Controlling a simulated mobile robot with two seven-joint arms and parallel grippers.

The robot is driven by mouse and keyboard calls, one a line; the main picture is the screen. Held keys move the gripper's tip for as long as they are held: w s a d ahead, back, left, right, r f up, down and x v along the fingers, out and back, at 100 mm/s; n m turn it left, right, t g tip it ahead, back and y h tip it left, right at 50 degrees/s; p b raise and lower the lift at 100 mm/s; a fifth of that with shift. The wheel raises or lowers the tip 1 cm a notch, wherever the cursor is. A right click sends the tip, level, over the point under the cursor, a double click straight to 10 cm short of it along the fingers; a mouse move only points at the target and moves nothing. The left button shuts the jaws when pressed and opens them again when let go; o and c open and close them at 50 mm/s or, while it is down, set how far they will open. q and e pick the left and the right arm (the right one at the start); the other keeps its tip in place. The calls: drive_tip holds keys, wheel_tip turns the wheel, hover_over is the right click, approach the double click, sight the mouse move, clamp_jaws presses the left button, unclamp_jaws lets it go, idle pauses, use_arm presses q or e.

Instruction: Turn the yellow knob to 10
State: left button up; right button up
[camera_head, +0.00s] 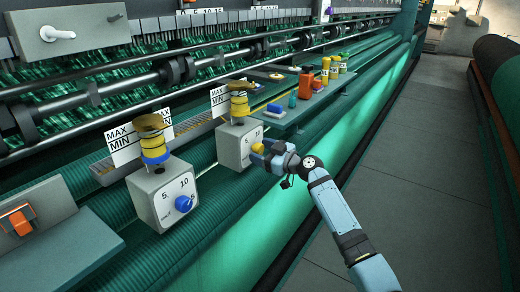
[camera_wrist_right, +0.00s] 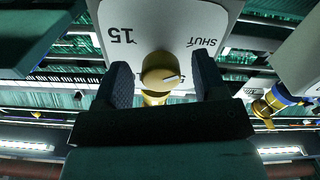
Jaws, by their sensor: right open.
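The yellow knob (camera_head: 257,148) sits on the front of the second grey box (camera_head: 230,150), to the right of the box with the blue knob. My right gripper (camera_head: 264,154) is at this knob. In the right wrist view the knob (camera_wrist_right: 158,72) lies between the two open fingers (camera_wrist_right: 163,84), with gaps on both sides. Its white pointer mark points right and slightly up in that picture. The dial plate (camera_wrist_right: 190,22) appears upside down, with 15 at left and SHUT at right. The lower dial marks are mostly hidden. My left gripper is out of view.
The blue knob (camera_head: 183,204) is on the nearer grey box (camera_head: 150,205), with a yellow spool (camera_head: 151,135) above. Small coloured items, including an orange one (camera_head: 305,86), stand on a shelf along the machine. The floor (camera_head: 400,150) at right is clear.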

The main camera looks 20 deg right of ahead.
drive_tip(key=shift+w+a, duration=0.3)
drive_tip(key=shift+w, duration=0.05)
drive_tip(key=shift+c, duration=0.3)
drive_tip(key=c, duration=0.9)
